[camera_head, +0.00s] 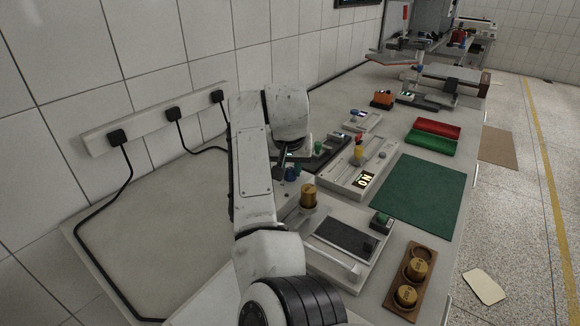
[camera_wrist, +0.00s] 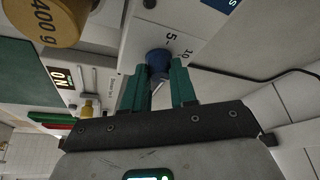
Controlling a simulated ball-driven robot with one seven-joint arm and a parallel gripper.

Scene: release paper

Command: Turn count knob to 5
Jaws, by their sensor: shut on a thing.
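The blue count knob (camera_wrist: 158,62) sits on a white panel with a printed "5" (camera_wrist: 171,37) and "10" (camera_wrist: 188,53) beside it. My gripper (camera_wrist: 158,78) has its two green fingers on either side of the knob and is shut on it. A pale line shows on the knob's near side; I cannot tell which mark the knob is set to. In the head view, my gripper (camera_head: 283,164) is partly hidden by my arm, and a blue knob (camera_head: 291,174) shows just below it.
A gold weight (camera_head: 308,196) stands close to my gripper, near a device with a dark plate (camera_head: 346,238). A wooden holder (camera_head: 389,298) carries gold weights. The green mat (camera_head: 420,192) is clear.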

